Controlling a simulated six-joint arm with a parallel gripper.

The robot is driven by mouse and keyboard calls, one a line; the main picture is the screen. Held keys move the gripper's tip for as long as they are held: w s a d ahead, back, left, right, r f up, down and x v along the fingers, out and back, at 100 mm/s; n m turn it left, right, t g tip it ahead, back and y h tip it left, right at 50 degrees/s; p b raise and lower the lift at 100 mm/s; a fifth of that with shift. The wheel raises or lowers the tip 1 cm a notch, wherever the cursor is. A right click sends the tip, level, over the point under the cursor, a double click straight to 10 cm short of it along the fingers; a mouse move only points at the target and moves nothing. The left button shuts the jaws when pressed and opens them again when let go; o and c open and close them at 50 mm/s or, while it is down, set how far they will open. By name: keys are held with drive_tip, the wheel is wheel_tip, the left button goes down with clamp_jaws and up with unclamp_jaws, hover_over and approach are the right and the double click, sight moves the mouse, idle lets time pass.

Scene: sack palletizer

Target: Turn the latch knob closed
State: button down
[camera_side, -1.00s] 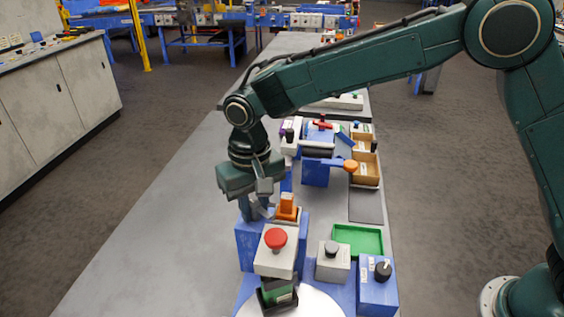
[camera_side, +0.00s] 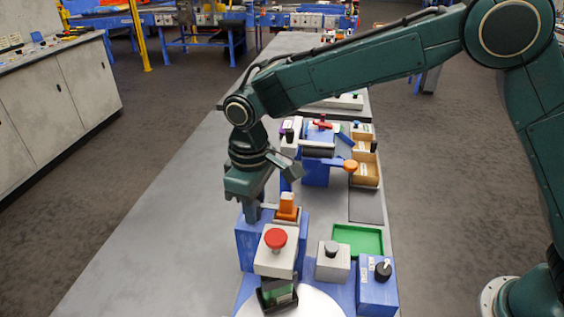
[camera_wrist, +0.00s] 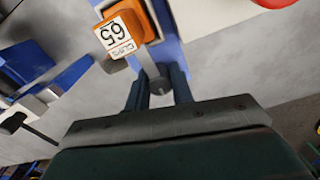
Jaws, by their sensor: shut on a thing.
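The latch knob (camera_wrist: 159,86) is a small grey knob between my two fingers in the wrist view, beside an orange block labelled "CLIPS 65" (camera_wrist: 124,27). My gripper (camera_wrist: 159,92) is shut on the knob. In the side view my gripper (camera_side: 252,214) points straight down at the top of a blue box (camera_side: 249,246), just left of the orange block (camera_side: 287,205). The knob is hidden behind the fingers in the side view.
A light grey box with a red mushroom button (camera_side: 276,239) stands just in front. A grey-knobbed box (camera_side: 332,262), a blue box with a black knob (camera_side: 377,285) and a green tray (camera_side: 358,238) are to the right. The table's left side (camera_side: 150,235) is clear.

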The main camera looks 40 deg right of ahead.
drive_tip(key=shift+r, duration=0.1)
drive_tip(key=c, duration=1.5)
unclamp_jaws()
drive_tip(key=shift+r, duration=0.1)
wheel_tip(320, 180, up, 14)
drive_tip(key=shift+f, duration=0.2)
drive_tip(key=shift+d+r, duration=0.1)
drive_tip(key=shift+d, duration=0.05)
